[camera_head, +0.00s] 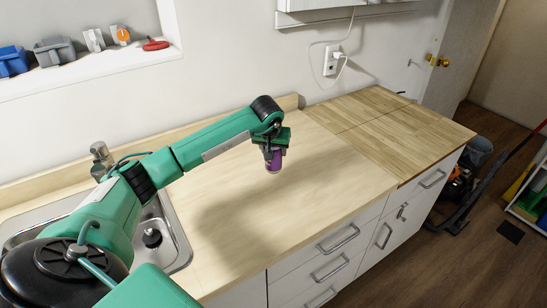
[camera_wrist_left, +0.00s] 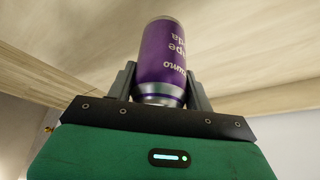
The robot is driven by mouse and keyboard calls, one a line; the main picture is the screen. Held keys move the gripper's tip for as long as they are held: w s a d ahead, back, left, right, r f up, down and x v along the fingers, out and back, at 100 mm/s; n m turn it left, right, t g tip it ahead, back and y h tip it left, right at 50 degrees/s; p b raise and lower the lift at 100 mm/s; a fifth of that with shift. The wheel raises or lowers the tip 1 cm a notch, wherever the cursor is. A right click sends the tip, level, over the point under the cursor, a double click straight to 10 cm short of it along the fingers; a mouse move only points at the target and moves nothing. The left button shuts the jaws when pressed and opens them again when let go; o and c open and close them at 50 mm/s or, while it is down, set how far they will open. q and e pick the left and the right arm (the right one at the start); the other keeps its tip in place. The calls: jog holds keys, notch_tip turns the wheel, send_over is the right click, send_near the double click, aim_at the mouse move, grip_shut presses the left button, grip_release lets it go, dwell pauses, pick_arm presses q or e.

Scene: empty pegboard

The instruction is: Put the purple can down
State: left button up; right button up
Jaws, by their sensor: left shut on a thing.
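The purple can (camera_head: 273,162) is held in my left gripper (camera_head: 272,153) over the light wooden counter (camera_head: 310,186). In the left wrist view the purple can (camera_wrist_left: 165,55) has pale lettering and silver ends, and it sits between the two grey fingers of my left gripper (camera_wrist_left: 160,88), which are shut on it. The fingers point down in the head view. Whether the can's lower end touches the counter or hangs a little above it, I cannot tell. My right gripper is not in view.
A sink (camera_head: 178,240) lies at the left of the counter. The counter around the can is clear, with a butcher-block section (camera_head: 408,130) at the right. A wall outlet with a plugged-in cable (camera_head: 331,60) is behind. Containers stand on a ledge (camera_head: 85,72) at upper left.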

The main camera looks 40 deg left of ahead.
aim_at(274, 161)
pick_arm(q)
notch_tip(274, 161, down, 5)
jog(key=shift+p, duration=0.7)
jog(key=shift+f, duration=0.1)
jog(key=shift+f+b, duration=0.15)
jog(key=shift+b, duration=0.15)
jog(key=o, duration=1.2)
jog(key=shift+c, duration=0.2)
